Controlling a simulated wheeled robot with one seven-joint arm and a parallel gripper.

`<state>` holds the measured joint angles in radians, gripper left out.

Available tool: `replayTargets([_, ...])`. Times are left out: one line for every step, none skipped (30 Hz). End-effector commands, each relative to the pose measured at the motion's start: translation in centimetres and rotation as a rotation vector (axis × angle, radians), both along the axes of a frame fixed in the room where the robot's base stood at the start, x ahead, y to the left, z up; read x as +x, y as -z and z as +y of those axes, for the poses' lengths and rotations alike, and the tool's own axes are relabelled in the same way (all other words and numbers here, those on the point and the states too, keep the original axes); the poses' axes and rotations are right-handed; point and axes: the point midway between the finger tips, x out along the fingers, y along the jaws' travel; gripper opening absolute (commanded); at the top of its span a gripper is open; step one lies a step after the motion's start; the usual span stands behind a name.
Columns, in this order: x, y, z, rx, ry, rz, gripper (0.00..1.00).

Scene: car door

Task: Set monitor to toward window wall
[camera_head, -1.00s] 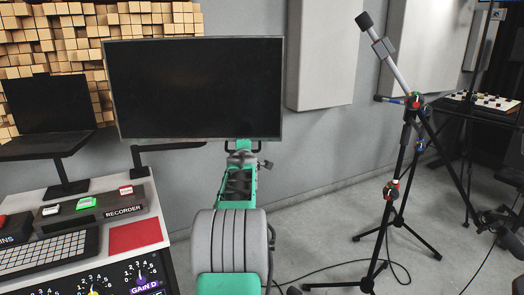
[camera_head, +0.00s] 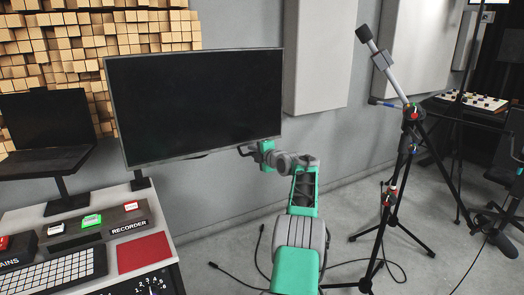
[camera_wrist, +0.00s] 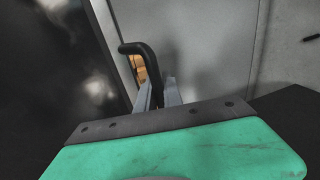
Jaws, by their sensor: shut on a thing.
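The monitor (camera_head: 195,105) is a wide black screen on a dark arm (camera_head: 140,181) at the desk's back. It faces me at an angle, its left edge nearer and its right edge farther back. A black handle (camera_head: 243,151) sits at its lower right corner. My gripper (camera_head: 252,152) is at that handle, with my green arm reaching up from the lower right. In the wrist view the fingers (camera_wrist: 158,95) are closed at the bent black handle (camera_wrist: 148,52), and a dark panel, apparently the monitor, fills the left side. The exact finger contact is partly hidden.
A laptop (camera_head: 47,130) on a stand and the recorder desk (camera_head: 140,245) are at left. The grey wall (camera_head: 225,195) with a pale panel (camera_head: 318,60) lies behind. A microphone stand (camera_head: 403,160) is at right of my arm, with cables on the floor.

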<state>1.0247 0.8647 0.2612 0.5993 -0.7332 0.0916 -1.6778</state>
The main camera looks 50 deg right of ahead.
Motion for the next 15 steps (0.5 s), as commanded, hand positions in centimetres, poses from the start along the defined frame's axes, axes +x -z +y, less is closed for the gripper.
replayTargets([0.13, -0.01, 0.01, -0.001, -0.002, 0.000, 0.00])
replayTargets([0.20, 0.04, 0.06, 0.000, -0.004, 0.001, 0.00])
replayTargets([0.25, 0.06, 0.11, 0.001, -0.006, 0.001, 0.00])
replayTargets([0.27, 0.08, 0.13, 0.001, -0.007, 0.001, 0.00])
replayTargets([0.29, 0.08, 0.14, 0.001, -0.007, 0.001, 0.00])
replayTargets([0.30, 0.08, 0.14, 0.001, -0.008, 0.001, 0.00])
replayTargets([0.29, 0.08, 0.15, 0.001, -0.008, 0.001, 0.00])
replayTargets([0.29, 0.08, 0.15, 0.001, -0.008, 0.001, 0.00])
replayTargets([0.29, 0.08, 0.15, 0.001, -0.008, 0.001, 0.00])
replayTargets([0.29, 0.08, 0.15, 0.001, -0.008, 0.001, 0.00])
replayTargets([0.28, 0.08, 0.15, 0.001, -0.008, 0.001, 0.00])
replayTargets([0.28, 0.07, 0.15, 0.001, -0.008, 0.001, 0.00])
replayTargets([0.28, 0.07, 0.15, 0.001, -0.008, 0.001, 0.12])
replayTargets([0.28, 0.07, 0.14, 0.001, -0.008, 0.000, 0.14])
replayTargets([0.27, 0.06, 0.14, 0.000, -0.007, 0.000, 0.17])
